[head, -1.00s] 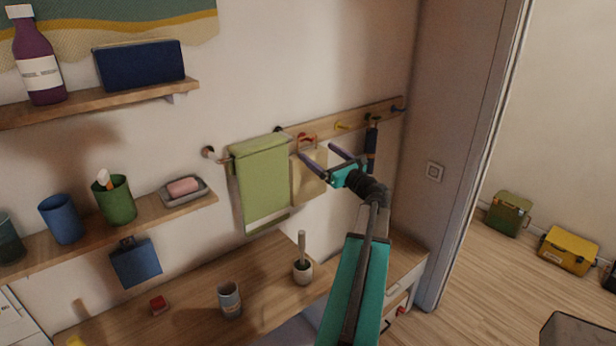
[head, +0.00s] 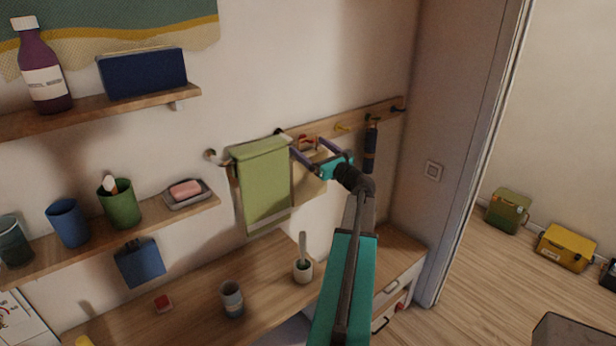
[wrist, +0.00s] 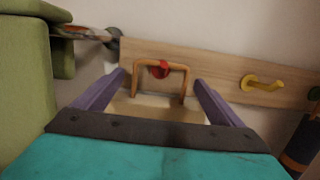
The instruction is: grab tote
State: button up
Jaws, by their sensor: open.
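The tan tote (head: 311,184) hangs from a red hook on the wooden wall rail, beside the green towel. Its orange-brown handle (wrist: 147,68) loops over the red hook (wrist: 160,69) in the wrist view, with the tan bag top (wrist: 160,108) below it. My gripper (head: 308,145) is open in front of the tote's top; in the wrist view its purple fingers (wrist: 158,82) stand on either side of the handle, apart from it. My gripper hides part of the tote's upper body.
The green towel (head: 263,180) hangs close on the left, also near the left finger in the wrist view (wrist: 25,85). A yellow hook (wrist: 262,83) and a dark hanging object (head: 371,145) are on the right. A wooden counter (head: 195,290) with cups is below.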

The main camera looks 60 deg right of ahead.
dwell(0.3)
jog(key=c, duration=1.6)
jog(key=shift+r, duration=0.15)
jog(key=shift+r+b, duration=1.05)
jog(key=shift+r, duration=0.55)
jog(key=s+a+b, duration=0.1)
jog(key=s+a, duration=0.2)
jog(key=s, duration=0.1)
jog(key=s+a+r+b, duration=0.1)
jog(key=s+a+b, duration=0.1)
jog(key=s+a, duration=0.2)
jog(key=s+a+b, duration=0.1)
jog(key=s+a, duration=0.2)
jog(key=s, duration=0.1)
jog(key=shift+s+a+r+b, duration=0.1)
jog(key=shift+a+r+b, duration=0.1)
jog(key=shift+r+b, duration=0.1)
